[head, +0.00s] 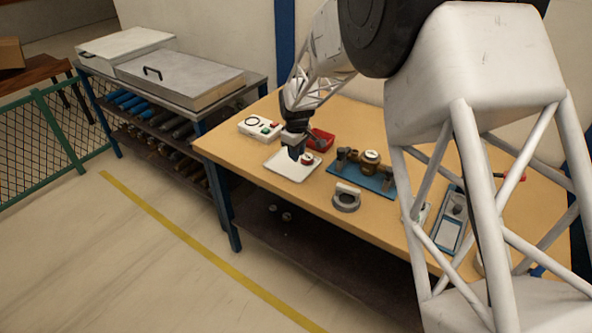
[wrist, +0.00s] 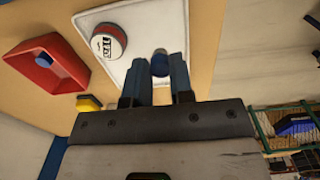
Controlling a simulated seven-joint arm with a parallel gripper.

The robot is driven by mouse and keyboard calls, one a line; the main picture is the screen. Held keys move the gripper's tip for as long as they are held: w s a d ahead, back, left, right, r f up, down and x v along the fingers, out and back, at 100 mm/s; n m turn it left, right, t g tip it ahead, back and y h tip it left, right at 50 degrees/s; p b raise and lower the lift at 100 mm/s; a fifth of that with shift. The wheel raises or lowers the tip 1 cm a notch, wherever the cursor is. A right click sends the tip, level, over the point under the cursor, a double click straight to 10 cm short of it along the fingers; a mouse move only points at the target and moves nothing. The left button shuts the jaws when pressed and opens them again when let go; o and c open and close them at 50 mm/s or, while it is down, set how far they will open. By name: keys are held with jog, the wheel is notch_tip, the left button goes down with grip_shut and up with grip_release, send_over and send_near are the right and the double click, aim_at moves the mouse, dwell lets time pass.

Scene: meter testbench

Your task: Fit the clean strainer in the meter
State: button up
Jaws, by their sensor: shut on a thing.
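My gripper (head: 296,155) is over the white tray (head: 283,171), pointing down. In the wrist view its two fingers (wrist: 160,80) are shut on a small blue-grey rounded piece (wrist: 159,62), seemingly the clean strainer. Most of it is hidden between the fingers, and I cannot tell whether it touches the tray. The brass meter (head: 370,163) stands on a blue plate (head: 378,186), right of the gripper and apart from it. A red-and-white round seal (wrist: 108,42) is on the white tray beside the fingers.
A red bin (head: 322,139) stands behind the tray, with a blue thing (wrist: 70,62) inside.

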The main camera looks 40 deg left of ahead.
jog(key=shift+r, duration=1.25)
jog(key=w+d+r, duration=0.3)
jog(key=w+d, duration=0.4)
jog(key=w+d+r, duration=0.3)
jog(key=w+d, duration=0.4)
jog(key=d, duration=0.1)
jog(key=shift+w+r, duration=0.2)
jog(key=shift+w, duration=0.15)
jog(key=shift+a+f, duration=0.1)
jog(key=shift+f, duration=1.9)
jog(key=shift+f, duration=1.75)
dwell(1.2)
